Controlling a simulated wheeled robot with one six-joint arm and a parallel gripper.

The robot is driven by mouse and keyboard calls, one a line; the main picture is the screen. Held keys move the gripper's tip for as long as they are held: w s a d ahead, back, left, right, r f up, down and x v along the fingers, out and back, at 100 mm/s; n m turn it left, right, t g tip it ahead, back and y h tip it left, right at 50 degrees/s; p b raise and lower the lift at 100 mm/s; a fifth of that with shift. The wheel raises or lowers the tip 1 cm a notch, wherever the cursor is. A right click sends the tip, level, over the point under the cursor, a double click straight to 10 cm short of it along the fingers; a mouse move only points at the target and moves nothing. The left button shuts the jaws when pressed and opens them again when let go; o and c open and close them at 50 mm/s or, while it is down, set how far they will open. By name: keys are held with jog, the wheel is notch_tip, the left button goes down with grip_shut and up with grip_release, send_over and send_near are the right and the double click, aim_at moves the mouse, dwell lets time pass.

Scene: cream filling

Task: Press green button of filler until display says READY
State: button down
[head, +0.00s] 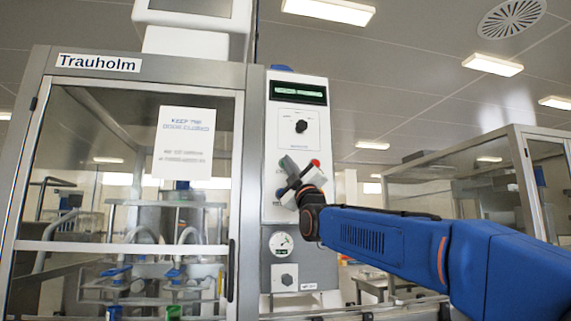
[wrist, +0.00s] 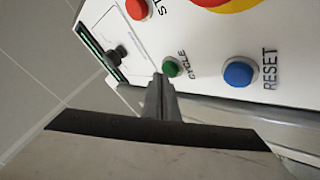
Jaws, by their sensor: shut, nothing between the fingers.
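The filler (head: 255,85) is a tall steel cabinet marked Trauholm, with a white control panel on its right side. The green button (wrist: 172,68), labelled CYCLE, shows in the wrist view. My gripper (wrist: 159,80) is shut and empty, its tips just beside the lower left of the green button in that view; I cannot tell whether they touch it. In the head view my gripper (head: 287,163) is in front of the panel and largely hides the green button. The display (head: 298,93) is a dark strip with green text too small to read.
A blue RESET button (wrist: 240,72) and a red button (wrist: 137,8) sit near the green one. A black knob (wrist: 118,53) lies between them and the display. A gauge (head: 281,243) is lower on the panel. The glass door (head: 70,170) is closed.

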jog(key=shift+w+a, duration=0.1)
jog(key=shift+w, duration=0.3)
dwell(0.4)
jog(key=shift+s, duration=0.1)
jog(key=shift+s+d, duration=0.25)
jog(key=shift+s, duration=0.55)
jog(key=s, duration=0.2)
jog(key=s+d, duration=0.1)
jog(key=s, duration=0.1)
jog(key=shift+s+d, duration=0.15)
jog(key=shift+s, duration=0.25)
dwell(0.3)
jog(key=shift+f, duration=0.1)
dwell(0.6)
